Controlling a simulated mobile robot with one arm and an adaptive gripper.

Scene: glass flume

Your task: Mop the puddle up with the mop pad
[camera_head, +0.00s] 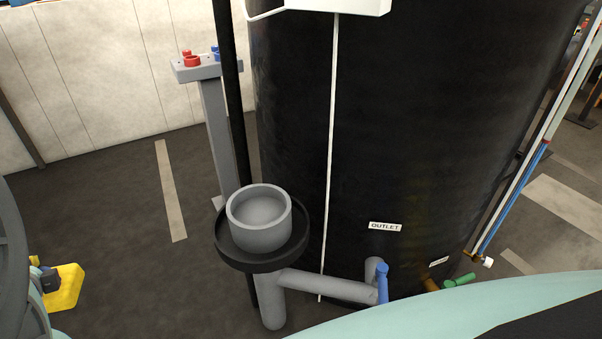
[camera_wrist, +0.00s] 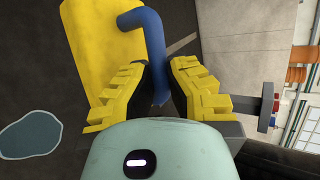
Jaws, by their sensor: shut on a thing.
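My gripper (camera_wrist: 158,75) has its two yellow fingers closed around a blue bent handle in the wrist view. The handle belongs to the mop pad (camera_wrist: 97,35), a flat yellow slab beyond the fingers at the upper left. The fingers hide part of the handle and pad. In the head view, a yellow shape (camera_head: 64,288) shows at the lower left; the puddle does not show there.
A large black tank (camera_head: 420,120) labelled OUTLET fills the right of the head view. A grey cup-shaped basin (camera_head: 258,243) on a pipe stands before it, by a grey post (camera_head: 214,130) with red and blue knobs. Open dark floor (camera_head: 110,215) lies left, before a pale wall.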

